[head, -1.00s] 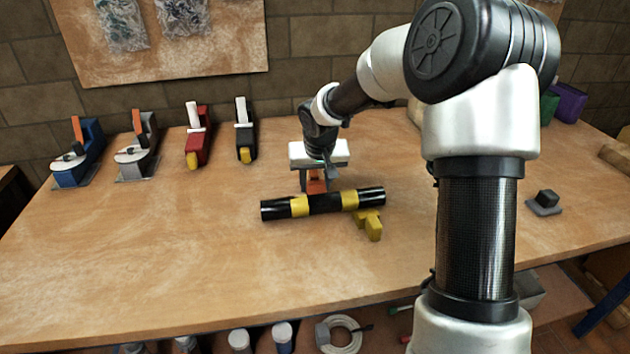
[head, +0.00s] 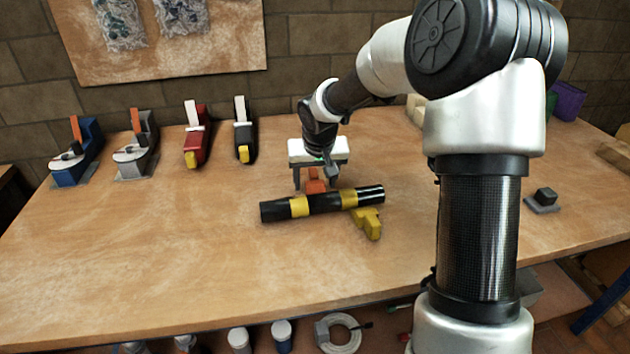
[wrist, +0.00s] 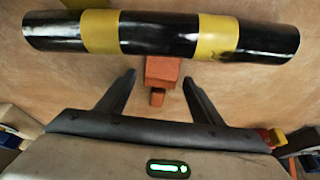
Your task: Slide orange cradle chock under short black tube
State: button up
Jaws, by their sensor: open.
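The short black tube (head: 325,203) with two yellow bands lies across the bench in the head view. It also spans the top of the wrist view (wrist: 160,33). The orange cradle chock (head: 315,185) is on the tube's far side, its near part hidden by the tube. In the wrist view the chock (wrist: 161,72) meets the tube's edge between the bands; how far it reaches under is hidden. My gripper (wrist: 159,82) is open, its fingers apart on either side of the chock's rear, with gaps visible on both sides.
A yellow chock (head: 368,224) sits at the tube's right end, partly under it. Several toggle clamps (head: 196,140) stand at the back left. A dark block on a grey plate (head: 544,200) lies at the right. The bench left of and before the tube is clear.

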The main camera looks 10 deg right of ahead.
jog(key=p+v, duration=0.4)
jog(key=v, duration=1.2)
jog(key=shift+r, duration=0.35)
jog(key=shift+s+a, duration=0.1)
